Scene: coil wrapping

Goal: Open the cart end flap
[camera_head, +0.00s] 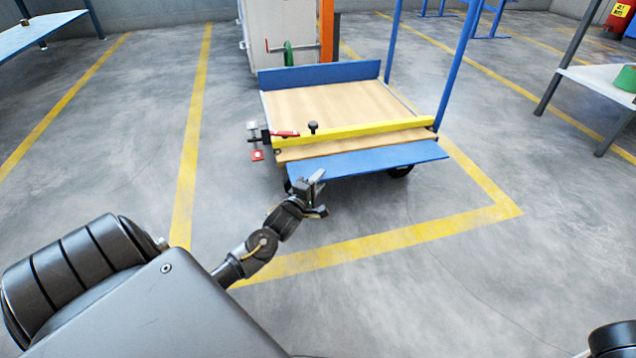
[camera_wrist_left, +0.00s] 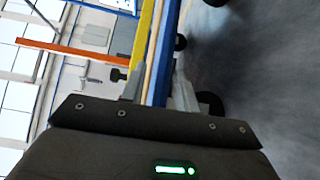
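The cart (camera_head: 330,105) has a wooden deck. Its near blue end flap (camera_head: 370,160) extends outward from the deck edge, roughly flat; its exact tilt is hard to judge. My left gripper (camera_head: 314,190) is at the flap's near left corner. In the left wrist view, the gripper's fingers (camera_wrist_left: 158,92) are apart, with the blue flap (camera_wrist_left: 161,60) seen edge-on between them; I cannot tell whether they touch it. My right gripper is out of view.
A yellow bar (camera_head: 360,131) with a black knob crosses the deck's near end. A red-handled clamp (camera_head: 257,154) sticks out at its left. The far blue flap (camera_head: 320,74) stands up. Blue posts (camera_head: 457,65) rise at the right. The floor in front is clear.

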